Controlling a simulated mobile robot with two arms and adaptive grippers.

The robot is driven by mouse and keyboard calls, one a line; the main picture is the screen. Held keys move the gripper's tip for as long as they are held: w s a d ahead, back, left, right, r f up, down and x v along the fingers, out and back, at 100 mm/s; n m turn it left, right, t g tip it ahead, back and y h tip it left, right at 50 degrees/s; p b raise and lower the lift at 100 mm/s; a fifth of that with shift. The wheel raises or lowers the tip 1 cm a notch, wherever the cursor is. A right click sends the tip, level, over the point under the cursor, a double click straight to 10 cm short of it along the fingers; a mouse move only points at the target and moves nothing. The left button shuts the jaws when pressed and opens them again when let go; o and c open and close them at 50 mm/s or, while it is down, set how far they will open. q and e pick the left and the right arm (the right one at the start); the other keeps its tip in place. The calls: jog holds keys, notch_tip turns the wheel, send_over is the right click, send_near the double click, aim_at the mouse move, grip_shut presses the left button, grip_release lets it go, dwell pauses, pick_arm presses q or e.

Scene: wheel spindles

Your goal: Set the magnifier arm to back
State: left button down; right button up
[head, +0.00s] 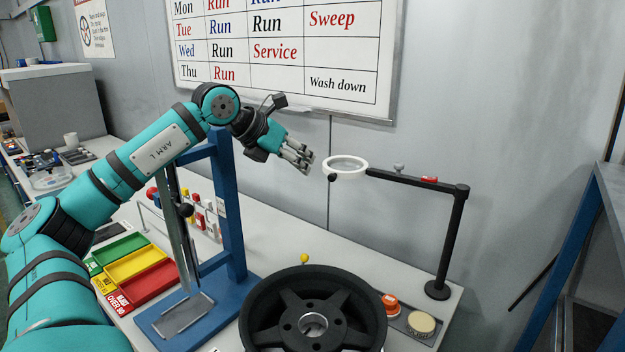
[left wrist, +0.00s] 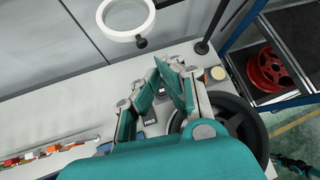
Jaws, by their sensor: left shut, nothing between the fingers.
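The magnifier arm (head: 408,182) is a black bar on an upright post (head: 451,235) at the right end of the bench. Its white ring lens (head: 345,167) points left in the head view, with a small black knob below it. The ring also shows at the top of the left wrist view (left wrist: 126,18). My left gripper (head: 304,160) is shut and empty, just left of the ring and apart from it. Its fingers show in the left wrist view (left wrist: 170,75), below the ring.
A black wheel (head: 262,315) lies at the bench front. A blue press frame (head: 232,215) stands left of it. Green, yellow and red trays (head: 135,265) lie further left. An orange button (head: 391,303) and a tan round pad (head: 421,323) sit near the post. A whiteboard (head: 340,90) hangs behind.

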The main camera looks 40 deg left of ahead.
pick_arm(q)
jog(key=w+a+f+y+p, duration=0.2)
jog(key=w+f+p, duration=0.3)
jog(key=w, duration=0.4)
jog(key=shift+w+a+f, duration=0.2)
jog(key=shift+a+f, duration=0.45)
jog(key=shift+f, duration=0.05)
pick_arm(e)
jog(key=r, duration=0.4)
jog(key=shift+w+a+r, duration=0.1)
jog(key=shift+a+r, duration=0.15)
jog(key=shift+a, duration=0.05)
